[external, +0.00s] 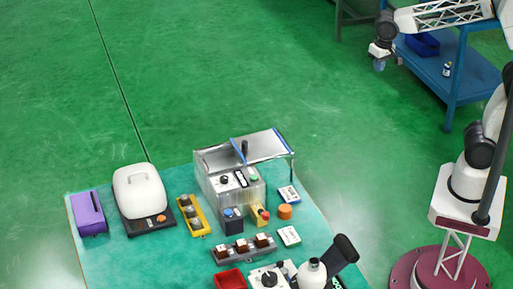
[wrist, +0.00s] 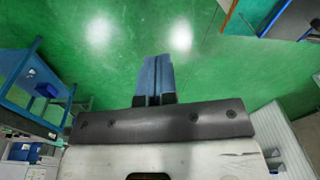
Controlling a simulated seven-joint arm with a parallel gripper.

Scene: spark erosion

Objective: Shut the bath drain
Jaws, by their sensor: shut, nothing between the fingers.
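The bath looks like a clear-walled metal tank (external: 208,181) on the teal table, with a raised panel edged in blue above it. A small yellow block with a red knob (external: 262,215) stands at its front; I cannot tell whether this is the drain control or how the drain is set. My gripper (external: 379,50) is at the upper right, far from the bath, by the blue trolley. In the wrist view its two blue-grey fingers (wrist: 158,62) are together and empty, over green floor.
The teal table (external: 100,262) also holds a purple box (external: 89,212), a white-covered device (external: 138,190), a yellow rack (external: 193,216), an orange cylinder (external: 285,212) and a red tray (external: 230,279). A blue trolley (external: 455,85) stands at the upper right. Open floor lies between.

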